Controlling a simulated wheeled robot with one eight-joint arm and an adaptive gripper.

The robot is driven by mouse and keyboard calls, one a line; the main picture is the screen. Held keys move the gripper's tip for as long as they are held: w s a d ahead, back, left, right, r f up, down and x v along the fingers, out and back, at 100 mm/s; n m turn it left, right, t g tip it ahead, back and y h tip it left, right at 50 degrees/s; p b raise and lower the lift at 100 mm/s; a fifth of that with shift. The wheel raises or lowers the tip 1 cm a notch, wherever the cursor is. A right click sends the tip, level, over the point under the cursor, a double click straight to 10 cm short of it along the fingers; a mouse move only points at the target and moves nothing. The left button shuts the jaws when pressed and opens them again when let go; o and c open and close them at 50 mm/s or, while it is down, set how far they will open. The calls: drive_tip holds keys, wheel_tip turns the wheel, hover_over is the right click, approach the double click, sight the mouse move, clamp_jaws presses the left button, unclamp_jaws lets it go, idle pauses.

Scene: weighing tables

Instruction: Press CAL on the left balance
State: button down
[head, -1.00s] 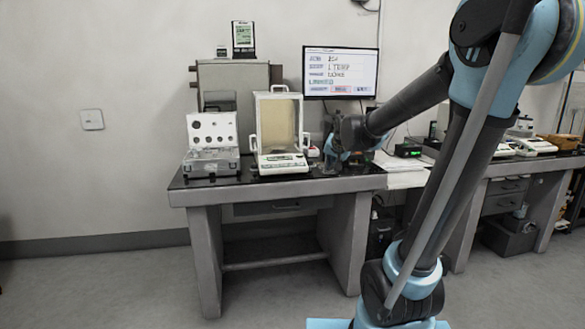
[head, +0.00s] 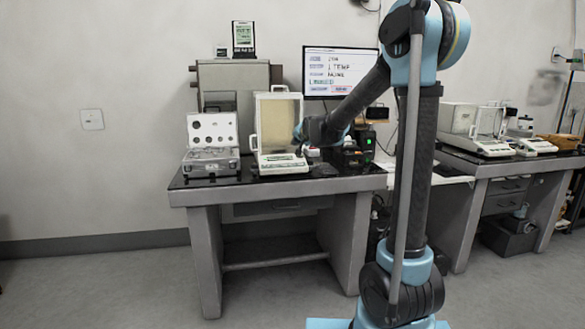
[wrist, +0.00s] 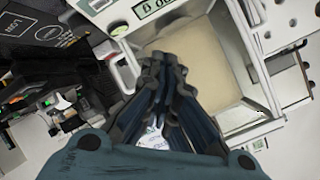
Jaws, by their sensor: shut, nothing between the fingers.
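The left balance (head: 259,115) stands on the near table, with a tall glass-sided chamber and a low front panel (head: 283,164). In the wrist view the balance (wrist: 258,60) fills the upper right, with its display (wrist: 155,7) at the top edge and a green mark on its pale front part (wrist: 119,28). My gripper (head: 299,147) is at the panel's right end. In the wrist view my gripper (wrist: 164,66) has its fingers together, empty, in front of the pale chamber. I cannot read a CAL label, nor tell whether the fingertips touch the panel.
An open case of weights (head: 212,163) stands left of the balance. A black device with a green light (head: 368,142) stands to the right, below the monitor (head: 340,72). Another balance (head: 478,145) is on the right-hand table. The table's front edge (head: 275,188) is clear.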

drive_tip(key=shift+w+a+f, duration=0.15)
drive_tip(key=shift+w+f, duration=0.35)
drive_tip(key=shift+f, duration=0.85)
drive_tip(key=shift+w+a+f, duration=0.15)
drive_tip(key=shift+w+f, duration=0.35)
drive_tip(key=shift+f, duration=0.9)
drive_tip(key=shift+w+a+f, duration=0.15)
drive_tip(key=shift+w+f, duration=0.35)
drive_tip(key=shift+f, duration=0.85)
drive_tip(key=shift+f, duration=0.15)
drive_tip(key=shift+w+f, duration=0.1)
drive_tip(key=shift+f, duration=0.05)
drive_tip(key=shift+w+f, duration=0.1)
drive_tip(key=shift+f, duration=0.25)
drive_tip(key=shift+r, duration=0.15)
drive_tip(key=shift+s+r, duration=0.25)
drive_tip(key=shift+r, duration=0.35)
drive_tip(key=shift+s+d+r, duration=0.1)
drive_tip(key=shift+s+r, duration=0.2)
drive_tip(key=shift+r, duration=0.5)
drive_tip(key=shift+s+d+r, duration=0.1)
drive_tip(key=shift+s+r, duration=0.15)
drive_tip(key=shift+r, duration=0.5)
drive_tip(key=shift+s+d+r, duration=0.1)
drive_tip(key=shift+s+r, duration=0.2)
drive_tip(key=shift+r, duration=0.5)
